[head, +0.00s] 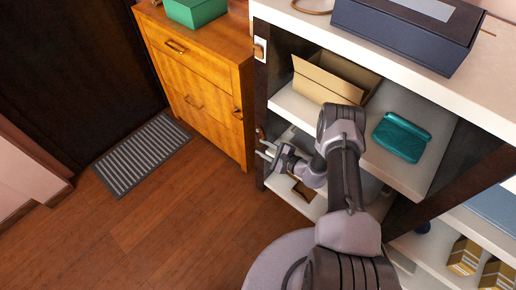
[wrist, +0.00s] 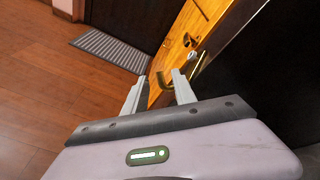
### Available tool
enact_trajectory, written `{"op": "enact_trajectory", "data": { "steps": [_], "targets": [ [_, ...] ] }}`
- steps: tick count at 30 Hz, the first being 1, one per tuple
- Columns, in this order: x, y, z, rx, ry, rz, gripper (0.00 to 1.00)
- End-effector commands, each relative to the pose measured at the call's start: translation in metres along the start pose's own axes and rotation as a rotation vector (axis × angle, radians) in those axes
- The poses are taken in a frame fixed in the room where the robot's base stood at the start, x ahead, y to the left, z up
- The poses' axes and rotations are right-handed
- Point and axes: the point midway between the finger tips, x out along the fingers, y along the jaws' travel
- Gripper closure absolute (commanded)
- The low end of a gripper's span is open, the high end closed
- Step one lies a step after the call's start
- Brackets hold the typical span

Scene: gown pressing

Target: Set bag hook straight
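A brass-coloured hook (wrist: 166,82), which looks like the bag hook, shows in the wrist view just beyond and between my fingertips. Its curved end points toward the left, and its exact tilt is hard to judge. My gripper (wrist: 156,86) is open, with its two pale fingers apart and nothing clearly held between them. In the head view my gripper (head: 265,149) is at the front left post of the shelf unit. A small brown fitting (head: 260,133) shows just above the fingers there; whether it is the same hook I cannot tell.
The white-topped shelf unit (head: 464,88) holds an open cardboard box (head: 324,84) and a teal case (head: 401,137). A wooden cabinet (head: 205,85) with a green box (head: 196,11) stands to the left. A striped mat (head: 143,155) lies on the open wooden floor.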

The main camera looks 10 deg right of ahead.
Motion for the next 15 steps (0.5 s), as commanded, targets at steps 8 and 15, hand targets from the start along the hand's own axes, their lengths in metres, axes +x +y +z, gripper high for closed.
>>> {"op": "enact_trajectory", "data": {
  "steps": [8, 15],
  "targets": [
    [0.03, 0.0, 0.0, -0.001, 0.0, 0.001, 0.67],
    [0.032, -0.001, 0.001, 0.0, 0.0, 0.0, 0.67]
  ]
}}
